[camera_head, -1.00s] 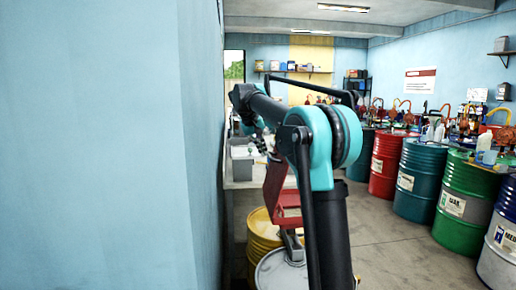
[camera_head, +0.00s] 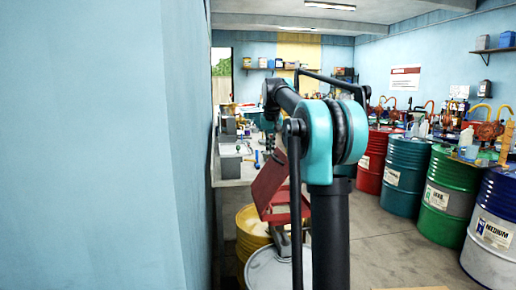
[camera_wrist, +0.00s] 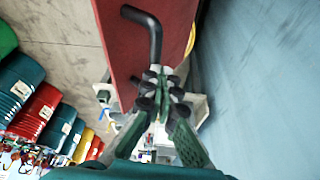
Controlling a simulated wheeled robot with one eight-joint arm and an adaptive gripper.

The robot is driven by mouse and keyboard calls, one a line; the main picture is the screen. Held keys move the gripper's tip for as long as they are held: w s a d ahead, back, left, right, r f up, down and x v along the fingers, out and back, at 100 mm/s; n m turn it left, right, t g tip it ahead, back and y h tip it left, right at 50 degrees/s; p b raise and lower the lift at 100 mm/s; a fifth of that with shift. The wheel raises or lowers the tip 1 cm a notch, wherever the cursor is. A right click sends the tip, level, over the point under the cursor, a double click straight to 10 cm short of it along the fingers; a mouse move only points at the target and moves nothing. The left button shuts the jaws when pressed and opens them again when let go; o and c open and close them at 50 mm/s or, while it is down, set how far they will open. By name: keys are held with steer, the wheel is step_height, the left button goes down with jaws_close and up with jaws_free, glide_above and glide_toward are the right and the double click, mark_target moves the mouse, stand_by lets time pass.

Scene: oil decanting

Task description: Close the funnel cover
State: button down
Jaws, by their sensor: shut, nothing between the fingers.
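The funnel cover is a red panel (camera_head: 269,182) that stands open and tilted above the red funnel (camera_head: 286,217), which sits over a white-topped drum. In the wrist view the red cover (camera_wrist: 130,45) fills the top middle, with a bent black handle (camera_wrist: 155,38) on it. My gripper (camera_wrist: 163,86) is shut and empty, its dark fingertips close to the cover and just below the handle's bend. I cannot tell whether they touch it. In the head view my arm hides part of the funnel and most of the gripper.
A blue wall (camera_head: 100,145) runs close along the left. A yellow drum (camera_head: 249,228) stands beside the funnel's drum (camera_head: 270,274). A workbench (camera_head: 232,172) with tools is behind. Red, teal and green drums line the right, with open floor (camera_head: 385,240) between.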

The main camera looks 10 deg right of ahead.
steer(key=shift+d+f+m+y, duration=0.25)
steer(key=shift+d+f+y, duration=1.1)
steer(key=shift+d+f, duration=1.35)
steer(key=shift+d+f+m+y, duration=0.2)
steer(key=shift+d+f+y, duration=1.2)
steer(key=shift+d+f, duration=1.3)
steer(key=shift+d+f+m+y, duration=0.25)
steer(key=shift+d+f+y, duration=1.1)
steer(key=shift+d+f, duration=1.35)
steer(key=shift+r, duration=0.1)
